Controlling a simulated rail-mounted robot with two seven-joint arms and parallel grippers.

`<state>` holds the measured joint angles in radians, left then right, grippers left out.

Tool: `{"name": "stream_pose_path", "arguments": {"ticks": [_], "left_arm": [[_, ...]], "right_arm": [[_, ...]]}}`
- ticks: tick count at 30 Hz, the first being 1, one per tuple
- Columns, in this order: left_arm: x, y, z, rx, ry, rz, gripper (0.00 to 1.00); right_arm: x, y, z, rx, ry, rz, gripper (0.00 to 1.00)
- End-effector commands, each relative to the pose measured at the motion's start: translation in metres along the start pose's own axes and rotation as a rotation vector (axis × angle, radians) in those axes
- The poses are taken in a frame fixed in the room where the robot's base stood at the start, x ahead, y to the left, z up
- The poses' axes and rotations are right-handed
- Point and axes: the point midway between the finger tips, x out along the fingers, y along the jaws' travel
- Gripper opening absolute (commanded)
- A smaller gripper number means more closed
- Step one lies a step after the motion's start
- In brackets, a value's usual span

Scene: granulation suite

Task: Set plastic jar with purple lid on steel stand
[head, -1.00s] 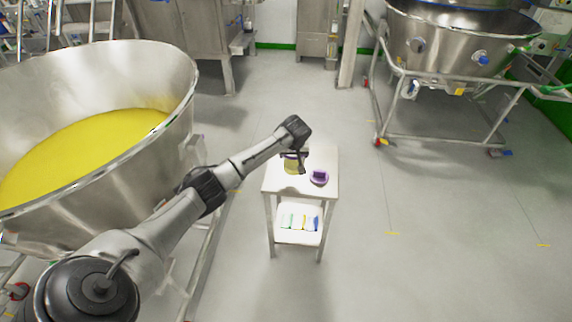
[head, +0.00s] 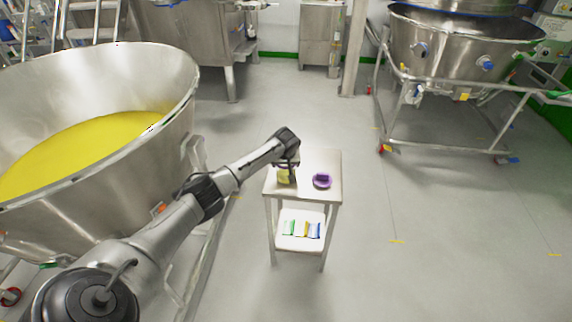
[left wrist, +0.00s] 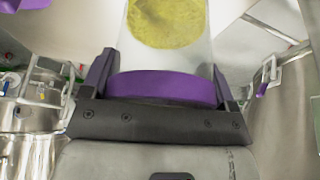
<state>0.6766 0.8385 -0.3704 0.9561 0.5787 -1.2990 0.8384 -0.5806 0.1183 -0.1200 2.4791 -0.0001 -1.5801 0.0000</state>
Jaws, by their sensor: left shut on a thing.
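The plastic jar (head: 284,177), with yellow material inside, is at the left part of the top of the steel stand (head: 308,194). My left gripper (head: 286,163) is shut on the jar from above. I cannot tell whether its base touches the stand top. In the left wrist view the jar's purple lid (left wrist: 165,87) sits between the two fingers of the gripper (left wrist: 160,85), and the clear body (left wrist: 165,48) with yellow powder extends beyond it. My right gripper is not in view.
A round purple item (head: 322,181) lies on the stand top, right of the jar. A lower shelf (head: 299,243) holds several small packets. A large steel bowl of yellow powder (head: 80,150) stands left; another steel vessel (head: 455,45) stands back right. Floor right of the stand is clear.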

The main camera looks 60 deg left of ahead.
Motion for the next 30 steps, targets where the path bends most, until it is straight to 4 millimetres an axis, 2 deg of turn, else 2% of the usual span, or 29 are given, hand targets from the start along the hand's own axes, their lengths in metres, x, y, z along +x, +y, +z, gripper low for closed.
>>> {"name": "stream_pose_path", "arguments": {"ticks": [9,10,16,25,30], "left_arm": [[0.001,0.0,0.0,-0.001,0.0,0.0,0.55],[0.002,0.0,0.001,-0.001,0.0,-0.001,0.82],[0.002,0.0,0.001,-0.001,0.001,0.0,1.0],[-0.002,0.0,-0.002,0.0,0.002,0.001,1.0],[-0.03,0.0,-0.003,0.001,0.003,0.001,1.0]], "right_arm": [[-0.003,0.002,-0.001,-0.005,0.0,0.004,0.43],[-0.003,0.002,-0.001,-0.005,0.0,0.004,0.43],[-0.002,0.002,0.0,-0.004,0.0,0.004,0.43],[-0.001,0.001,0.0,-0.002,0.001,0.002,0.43],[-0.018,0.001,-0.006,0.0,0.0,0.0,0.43]]}}
